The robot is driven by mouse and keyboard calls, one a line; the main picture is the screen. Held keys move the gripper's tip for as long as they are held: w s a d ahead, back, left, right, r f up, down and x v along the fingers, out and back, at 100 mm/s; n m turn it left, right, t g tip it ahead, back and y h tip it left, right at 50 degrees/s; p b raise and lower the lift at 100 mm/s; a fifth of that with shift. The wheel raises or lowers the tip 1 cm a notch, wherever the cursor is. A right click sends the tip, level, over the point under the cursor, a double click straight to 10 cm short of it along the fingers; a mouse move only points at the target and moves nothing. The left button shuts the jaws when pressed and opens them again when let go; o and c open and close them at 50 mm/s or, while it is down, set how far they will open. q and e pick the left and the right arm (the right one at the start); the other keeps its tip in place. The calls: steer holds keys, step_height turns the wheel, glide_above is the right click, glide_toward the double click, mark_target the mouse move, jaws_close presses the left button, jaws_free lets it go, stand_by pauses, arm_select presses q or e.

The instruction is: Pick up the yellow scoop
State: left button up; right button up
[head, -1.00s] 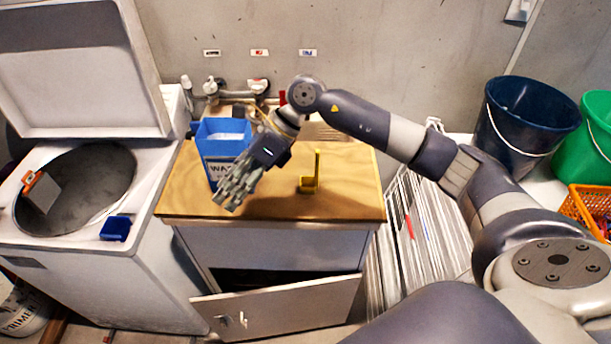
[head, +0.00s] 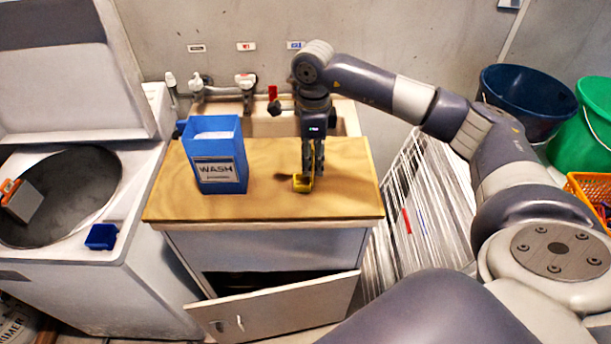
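The yellow scoop (head: 301,184) sits on the wooden top of the cabinet (head: 262,203), right of the blue WASH box (head: 218,173). Its small cup shows at the bottom; its upright handle is mostly hidden by my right gripper. My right gripper (head: 313,178) points straight down at the scoop, with its fingertips low at the handle, close to the worktop. The fingers look close together, but I cannot tell whether they are closed on the handle. The scoop appears to rest on the worktop. My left gripper is out of view.
A sink with taps (head: 245,84) is behind the worktop. An open-lidded washer (head: 133,205) stands at left, with a small blue tray (head: 102,237) on its edge. The cabinet door (head: 285,308) hangs open. Buckets (head: 525,100) and an orange basket (head: 590,185) are at right.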

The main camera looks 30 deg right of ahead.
mark_target(310, 179)
steer(key=shift+w+a+f+p, duration=0.1)
steer(key=shift+f+p, duration=0.5)
steer(key=f, duration=0.1)
steer(key=f+p, duration=0.1)
steer(key=f, duration=0.1)
steer(key=shift+w+f, duration=0.25)
steer(key=shift+f, duration=0.35)
jaws_close()
